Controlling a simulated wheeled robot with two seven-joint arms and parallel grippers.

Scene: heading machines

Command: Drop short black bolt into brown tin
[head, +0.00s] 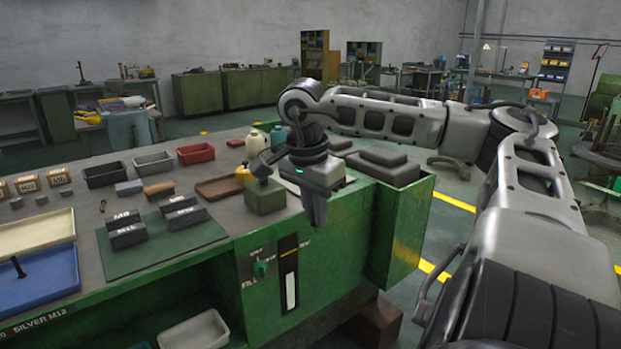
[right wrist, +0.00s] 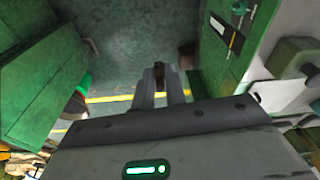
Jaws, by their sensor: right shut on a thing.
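My right gripper (head: 316,215) hangs fingers down at the bench's front edge, beside the green box on the bench. In the right wrist view its fingertips (right wrist: 160,70) are shut on a small dark thing (right wrist: 159,74), taken as the short black bolt; its shape is hard to make out. Below it the wrist view shows floor. A shallow brown tin (head: 216,189) lies on the bench, left of and behind the gripper, beyond the green box. Its inside is partly hidden. My left gripper is not in view.
A green box (head: 264,197) stands just left of the gripper. Black, grey and red bins (head: 195,153) stand farther back. Grey blocks sit on a green mat (head: 160,250). A blue tray (head: 45,290) holds a dark bolt. A brown box (head: 380,322) sits low by the cabinet.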

